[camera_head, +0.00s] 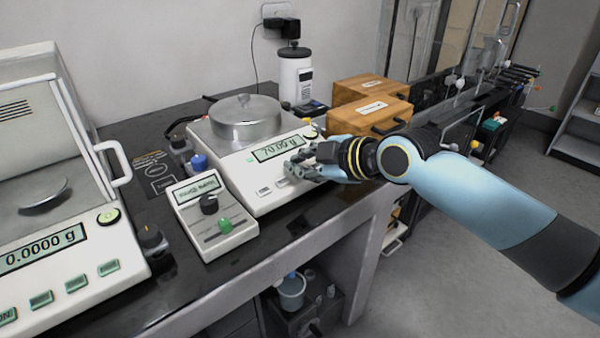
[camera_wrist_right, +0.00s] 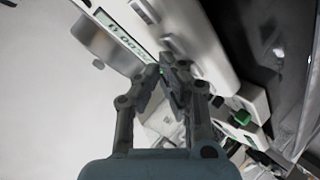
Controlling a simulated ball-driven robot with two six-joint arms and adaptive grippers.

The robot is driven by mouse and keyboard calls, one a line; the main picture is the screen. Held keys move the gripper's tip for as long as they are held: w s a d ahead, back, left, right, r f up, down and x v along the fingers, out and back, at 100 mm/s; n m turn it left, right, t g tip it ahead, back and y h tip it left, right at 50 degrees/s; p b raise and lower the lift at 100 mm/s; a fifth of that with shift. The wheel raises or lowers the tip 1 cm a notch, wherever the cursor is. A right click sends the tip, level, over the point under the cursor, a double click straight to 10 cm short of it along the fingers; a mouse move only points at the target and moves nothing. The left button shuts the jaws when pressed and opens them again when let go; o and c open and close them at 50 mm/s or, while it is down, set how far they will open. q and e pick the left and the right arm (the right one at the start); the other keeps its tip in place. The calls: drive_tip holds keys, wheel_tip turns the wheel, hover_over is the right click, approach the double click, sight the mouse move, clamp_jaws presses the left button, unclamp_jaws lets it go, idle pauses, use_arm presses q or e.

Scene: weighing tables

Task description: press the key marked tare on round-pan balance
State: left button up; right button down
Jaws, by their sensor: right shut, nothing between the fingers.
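The round-pan balance (camera_head: 238,183) is white, with a silver pan (camera_head: 245,128) and a lit display (camera_head: 278,148) showing a reading in grams. Keys (camera_head: 265,191) line its front panel; their markings are too small to read. My right gripper (camera_head: 291,172) is shut and empty, with its fingertips over the right part of this panel. In the right wrist view the closed fingertips (camera_wrist_right: 168,62) overlap the panel's key row, beside a pale key (camera_wrist_right: 172,43). They hide part of the panel, and I cannot tell whether they touch it. My left gripper is out of view.
A small control box (camera_head: 210,215) with black and green knobs stands just left of the balance. A glass-shielded balance (camera_head: 80,250) is at far left. The black table's front edge (camera_head: 330,215) is close.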

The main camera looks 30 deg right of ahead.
drive_tip(key=shift+w+f+b, duration=0.1)
drive_tip(key=shift+f+b, duration=0.25)
drive_tip(key=shift+f, duration=0.05)
idle(0.6)
drive_tip(key=shift+s+r+p, duration=0.25)
drive_tip(key=shift+r+p, duration=0.45)
drive_tip(key=shift+r, duration=0.1)
drive_tip(key=r+p, duration=0.1)
drive_tip(key=s+r+p, duration=0.1)
drive_tip(key=r+p, duration=0.2)
drive_tip(key=shift+s+r+p, duration=0.25)
drive_tip(key=shift+r+p, duration=0.05)
drive_tip(key=shift+r, duration=0.1)
idle(0.5)
